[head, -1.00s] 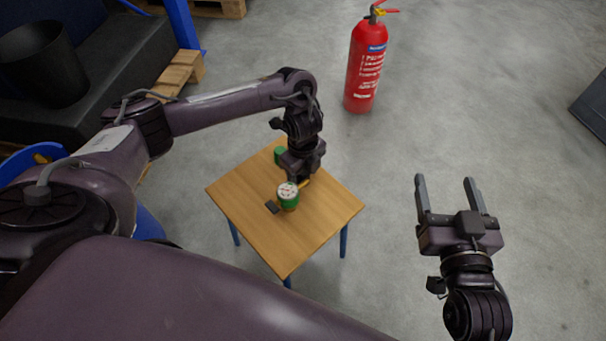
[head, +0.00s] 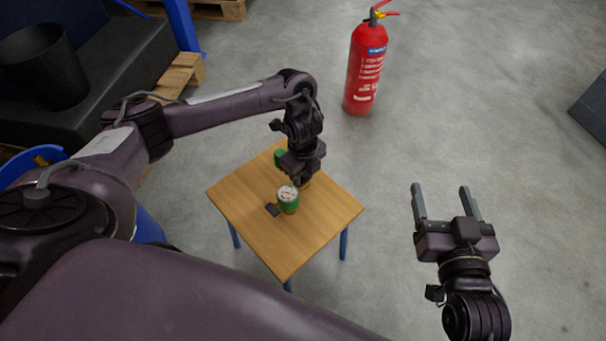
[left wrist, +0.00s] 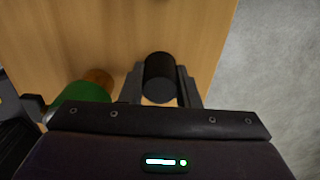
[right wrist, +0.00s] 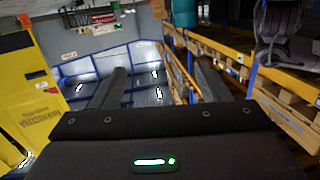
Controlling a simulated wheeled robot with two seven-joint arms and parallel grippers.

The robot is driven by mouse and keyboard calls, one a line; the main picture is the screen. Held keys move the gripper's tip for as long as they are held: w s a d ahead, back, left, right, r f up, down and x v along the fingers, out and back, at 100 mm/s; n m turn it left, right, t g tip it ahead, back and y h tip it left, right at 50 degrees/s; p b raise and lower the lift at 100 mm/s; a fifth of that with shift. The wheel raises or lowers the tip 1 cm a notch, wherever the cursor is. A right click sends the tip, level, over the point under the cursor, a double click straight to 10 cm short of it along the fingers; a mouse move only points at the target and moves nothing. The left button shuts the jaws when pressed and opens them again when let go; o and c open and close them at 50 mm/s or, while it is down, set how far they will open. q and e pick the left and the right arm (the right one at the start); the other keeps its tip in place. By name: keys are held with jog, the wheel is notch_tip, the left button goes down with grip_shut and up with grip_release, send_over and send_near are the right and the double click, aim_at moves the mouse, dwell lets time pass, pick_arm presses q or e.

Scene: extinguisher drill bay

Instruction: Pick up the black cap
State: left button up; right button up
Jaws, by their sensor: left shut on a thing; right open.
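The black cap (left wrist: 160,78) is a short black cylinder between the two fingers of my left gripper (left wrist: 159,84) in the left wrist view. My left gripper is shut on it, just over the wooden table (head: 240,206); I cannot tell whether the cap touches the tabletop. In the head view, my left gripper (head: 303,182) points down at the table, and the cap is not clearly visible. My right gripper (head: 443,203) is open and empty, over bare floor to the right of the table. Its spread fingers also show in the right wrist view (right wrist: 155,88).
A green can with a pale top (head: 288,199) stands close to my left gripper. A small dark block (head: 272,209) lies beside the can. Another green object (head: 280,157) is behind. A red extinguisher (head: 366,68) stands on the floor beyond. Floor around it is clear.

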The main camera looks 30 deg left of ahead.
pick_arm(q)
notch_tip(320, 180, up, 2)
jog(key=shift+r+p, duration=0.2)
jog(key=shift+p, duration=0.55)
notch_tip(320, 180, up, 3)
jog(key=shift+p, duration=1)
pick_arm(e)
jog(key=s+d+f+g+h, duration=0.35)
jog(key=s+f+g, duration=0.65)
jog(key=f, duration=0.5)
jog(key=s+d+r+m+g+h+p, duration=0.1)
jog(key=s+d+r+g+h+p, duration=0.1)
jog(key=s+d+g+h+p, duration=0.3)
pick_arm(q)
notch_tip(320, 180, up, 14)
jog(key=p, duration=0.3)
jog(key=shift+r, duration=0.15)
pick_arm(e)
notch_tip(320, 180, down, 9)
jog(key=w+d+t+y, duration=0.1)
jog(key=d+y, duration=0.1)
jog(key=shift+w+d+f+m, duration=0.15)
jog(key=shift+d+m, duration=0.1)
jog(key=shift+m, duration=0.15)
